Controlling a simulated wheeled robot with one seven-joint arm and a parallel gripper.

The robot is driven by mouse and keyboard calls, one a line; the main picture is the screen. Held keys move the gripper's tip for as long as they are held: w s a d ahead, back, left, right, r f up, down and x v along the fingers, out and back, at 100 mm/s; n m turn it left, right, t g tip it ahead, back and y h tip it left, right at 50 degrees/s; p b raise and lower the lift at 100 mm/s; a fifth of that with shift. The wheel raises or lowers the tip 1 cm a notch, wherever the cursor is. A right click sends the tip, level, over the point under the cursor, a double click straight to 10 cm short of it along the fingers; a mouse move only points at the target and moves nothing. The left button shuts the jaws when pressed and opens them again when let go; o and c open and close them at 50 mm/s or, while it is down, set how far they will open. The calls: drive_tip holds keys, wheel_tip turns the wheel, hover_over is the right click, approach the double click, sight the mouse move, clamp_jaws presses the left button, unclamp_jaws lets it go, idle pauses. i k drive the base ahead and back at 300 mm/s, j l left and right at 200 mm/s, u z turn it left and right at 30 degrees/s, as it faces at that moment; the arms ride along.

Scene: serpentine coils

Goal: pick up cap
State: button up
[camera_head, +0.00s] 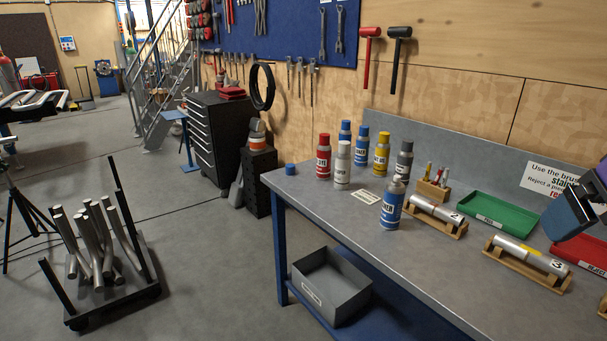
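A small blue cap (290,169) sits on the grey workbench (330,208) near its far left corner, apart from the bottles. A blue bottle (391,207) with a grey top stands nearer the front edge. My gripper (572,212) shows only in part at the right edge, as a dark and blue shape above the trays. It is far to the right of the cap and not touching it. Its fingers are not clear enough to tell whether they are open or shut.
Several bottles, including a red one (324,158) and a white one (342,166), stand right of the cap. Metal cylinders on wooden cradles (436,217), a green tray (497,215) and a red tray (585,254) lie farther right. A grey bin (331,286) is on the lower shelf.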

sight(290, 168)
drive_tip(key=i+j, duration=1.1)
drive_tip(key=j, duration=0.2)
drive_tip(key=i+j+u, duration=0.1)
drive_tip(key=i+j, duration=1.05)
drive_tip(key=j, duration=0.2)
